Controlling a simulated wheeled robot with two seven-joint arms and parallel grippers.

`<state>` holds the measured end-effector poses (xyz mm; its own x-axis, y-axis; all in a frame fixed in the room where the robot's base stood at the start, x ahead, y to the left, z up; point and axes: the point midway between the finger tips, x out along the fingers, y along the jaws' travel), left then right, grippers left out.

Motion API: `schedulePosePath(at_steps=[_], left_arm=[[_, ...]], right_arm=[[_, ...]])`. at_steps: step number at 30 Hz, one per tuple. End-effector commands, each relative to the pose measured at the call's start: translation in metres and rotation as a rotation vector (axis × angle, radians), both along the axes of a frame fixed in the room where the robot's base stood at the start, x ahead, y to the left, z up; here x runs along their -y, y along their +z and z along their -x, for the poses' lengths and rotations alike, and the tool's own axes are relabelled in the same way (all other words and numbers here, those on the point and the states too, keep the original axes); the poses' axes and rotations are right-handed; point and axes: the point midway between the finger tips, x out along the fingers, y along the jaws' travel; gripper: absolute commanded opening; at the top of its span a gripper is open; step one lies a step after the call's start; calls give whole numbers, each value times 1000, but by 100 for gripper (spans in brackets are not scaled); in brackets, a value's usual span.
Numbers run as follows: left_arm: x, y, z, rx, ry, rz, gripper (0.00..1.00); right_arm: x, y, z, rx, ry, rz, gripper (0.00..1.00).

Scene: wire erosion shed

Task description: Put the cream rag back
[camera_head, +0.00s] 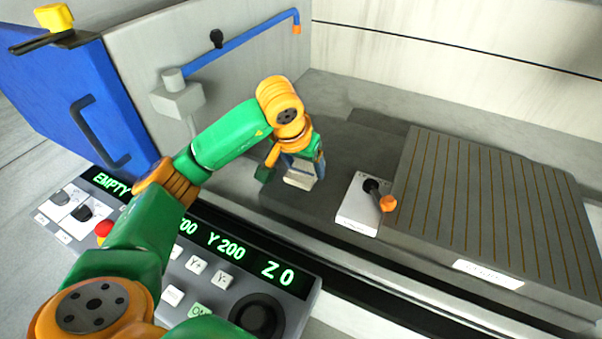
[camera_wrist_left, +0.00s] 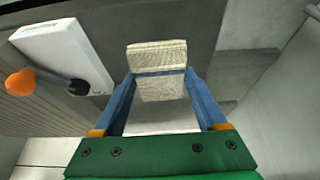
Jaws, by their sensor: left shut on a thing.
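The cream rag (camera_head: 299,174) is a small folded pale cloth in the head view, below the fingers of my left gripper (camera_head: 302,164). In the left wrist view the cream rag (camera_wrist_left: 157,54) sits between the tips of my left gripper's blue fingers (camera_wrist_left: 160,76), with a blue strip across it. My left gripper is shut on the cream rag, over the dark grey machine bed (camera_head: 335,145). I cannot tell whether the rag touches the bed. My right gripper is not in view.
A white box with an orange-knobbed lever (camera_head: 357,212) stands right of the gripper. Beyond it is a slotted grey plate (camera_head: 480,200). A blue pipe arm (camera_head: 240,43) hangs on the left wall above a control panel (camera_head: 255,265). A blue door (camera_head: 60,85) stands left.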

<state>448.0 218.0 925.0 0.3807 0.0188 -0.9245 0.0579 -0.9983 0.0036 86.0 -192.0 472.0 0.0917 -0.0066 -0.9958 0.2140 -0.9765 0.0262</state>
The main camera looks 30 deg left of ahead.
Motion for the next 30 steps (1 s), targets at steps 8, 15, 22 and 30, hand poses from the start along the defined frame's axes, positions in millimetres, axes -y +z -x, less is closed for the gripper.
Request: schedulePosePath(at_steps=[8,15,22,30], left_arm=[[-7,-39,-4,-1,-2,-1,22],[-6,-41,-5,2,-2,-1,22],[-6,-43,-4,1,-2,-1,100],[-6,-36,-4,2,-2,0,100]], right_arm=[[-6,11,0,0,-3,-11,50],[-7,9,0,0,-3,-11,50],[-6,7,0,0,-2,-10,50],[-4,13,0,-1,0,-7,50]])
